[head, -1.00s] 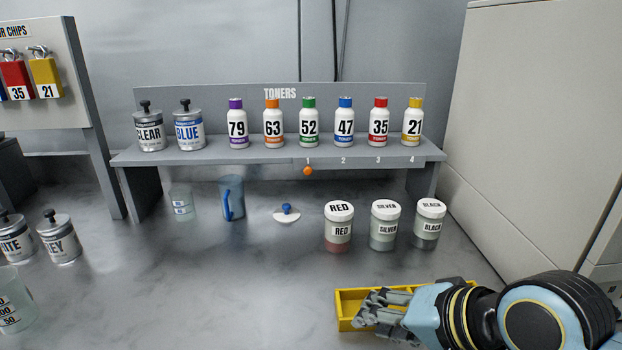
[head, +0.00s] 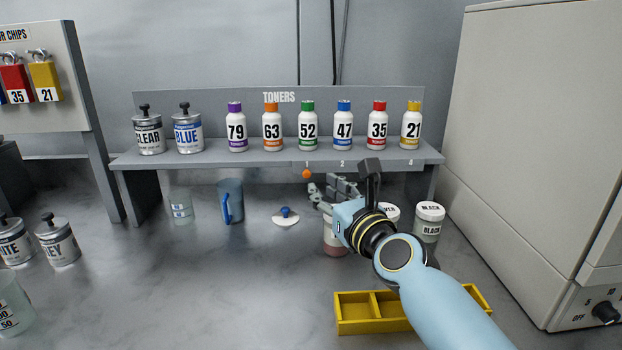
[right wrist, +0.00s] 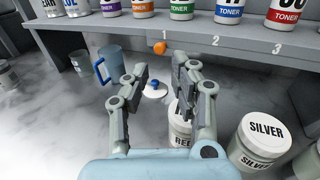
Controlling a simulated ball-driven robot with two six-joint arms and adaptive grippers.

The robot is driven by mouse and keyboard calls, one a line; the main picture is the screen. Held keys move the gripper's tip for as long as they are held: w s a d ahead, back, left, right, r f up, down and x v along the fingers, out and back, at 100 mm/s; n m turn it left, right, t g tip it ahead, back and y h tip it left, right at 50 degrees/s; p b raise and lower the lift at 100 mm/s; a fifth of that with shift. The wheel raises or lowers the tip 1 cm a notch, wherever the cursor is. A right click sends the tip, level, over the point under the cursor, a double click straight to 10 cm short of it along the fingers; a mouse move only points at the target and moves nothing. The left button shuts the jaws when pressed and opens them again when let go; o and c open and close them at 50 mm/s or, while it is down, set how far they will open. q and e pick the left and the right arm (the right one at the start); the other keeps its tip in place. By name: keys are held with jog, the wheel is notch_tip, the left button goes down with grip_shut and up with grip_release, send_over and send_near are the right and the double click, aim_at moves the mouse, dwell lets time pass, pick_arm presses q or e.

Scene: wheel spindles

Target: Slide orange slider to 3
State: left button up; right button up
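The orange slider (head: 307,174) is a small round knob at the shelf's front edge (head: 200,158), under the mark 1. In the right wrist view the slider (right wrist: 160,48) sits beside the 1, with marks 2 and 3 to its right. My right gripper (head: 325,190) is just below and right of the slider in the head view. In the right wrist view my right gripper (right wrist: 158,75) is open and empty, its fingers apart, with the slider beyond the gap. The arm hides mark 3 in the head view. My left gripper is not in view.
Toner bottles (head: 308,125) stand on the shelf above. Red (head: 335,240), silver and black (head: 428,222) jars stand below right, partly behind my arm. A blue jug (head: 230,202) and white lid (head: 286,216) are to the left. A yellow tray (head: 360,320) lies in front.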

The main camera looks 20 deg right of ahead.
aim_at(308, 175)
jog(key=w, duration=0.4)
jog(key=w+b, duration=0.1)
jog(key=w, duration=0.1)
jog(key=shift+w+a, duration=0.15)
jog(key=shift+a, duration=0.2)
grip_shut()
